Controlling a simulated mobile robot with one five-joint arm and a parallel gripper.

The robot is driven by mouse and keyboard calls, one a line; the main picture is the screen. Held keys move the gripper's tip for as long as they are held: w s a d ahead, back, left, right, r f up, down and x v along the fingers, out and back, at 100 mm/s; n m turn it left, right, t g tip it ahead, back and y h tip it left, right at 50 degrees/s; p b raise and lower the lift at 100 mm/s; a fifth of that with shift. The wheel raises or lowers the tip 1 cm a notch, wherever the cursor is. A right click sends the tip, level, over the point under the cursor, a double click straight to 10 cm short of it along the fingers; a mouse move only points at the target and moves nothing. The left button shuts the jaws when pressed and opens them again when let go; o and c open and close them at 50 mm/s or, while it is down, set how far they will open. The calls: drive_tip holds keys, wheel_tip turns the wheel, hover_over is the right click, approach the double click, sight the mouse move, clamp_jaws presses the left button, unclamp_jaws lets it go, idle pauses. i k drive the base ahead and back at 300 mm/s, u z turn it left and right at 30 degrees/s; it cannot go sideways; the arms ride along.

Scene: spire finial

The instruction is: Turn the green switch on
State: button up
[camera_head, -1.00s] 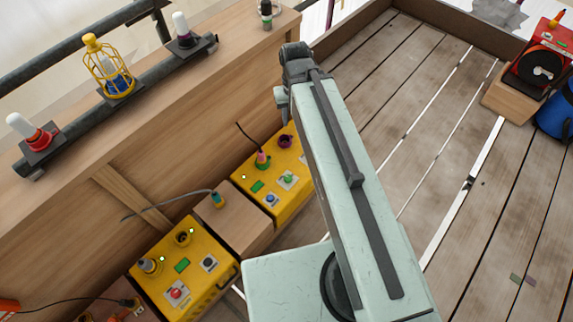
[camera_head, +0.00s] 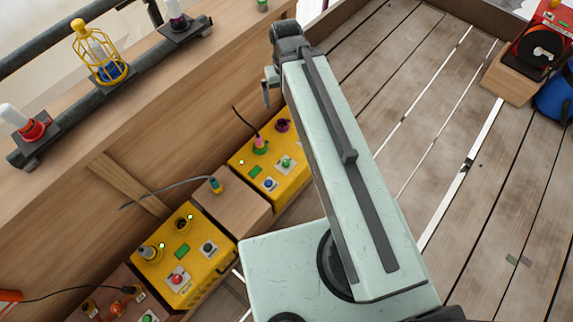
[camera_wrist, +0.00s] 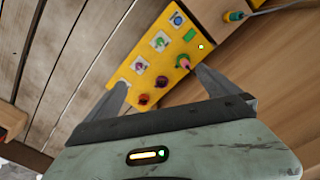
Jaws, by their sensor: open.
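A green knob on a pale plate (camera_head: 286,162) sits on the upper yellow box (camera_head: 243,155), left of my arm. In the wrist view a matching plate (camera_wrist: 160,41) is the middle one of a row on the yellow box, with a blue switch (camera_wrist: 178,20) above right and another plate (camera_wrist: 139,66) below left. Another green knob (camera_head: 148,318) shows at the bottom edge of the head view, on a brown box. My gripper (camera_wrist: 163,88) is open and empty, its fingers apart over the box's end with dark red and purple sockets. Its fingers are mostly hidden in the head view.
A wooden block (camera_head: 233,203) separates the upper yellow box from a lower yellow box (camera_head: 190,285) with a red button. Cables run to plugs on the boxes. A wooden wall with a pipe rail (camera_head: 150,58) stands at left. Plank floor at right is mostly clear.

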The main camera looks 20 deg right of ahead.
sight(285, 163)
drive_tip(key=k, duration=1.3)
drive_tip(key=u, duration=0.25)
drive_tip(key=i, duration=0.8)
drive_tip(key=z, duration=0.3)
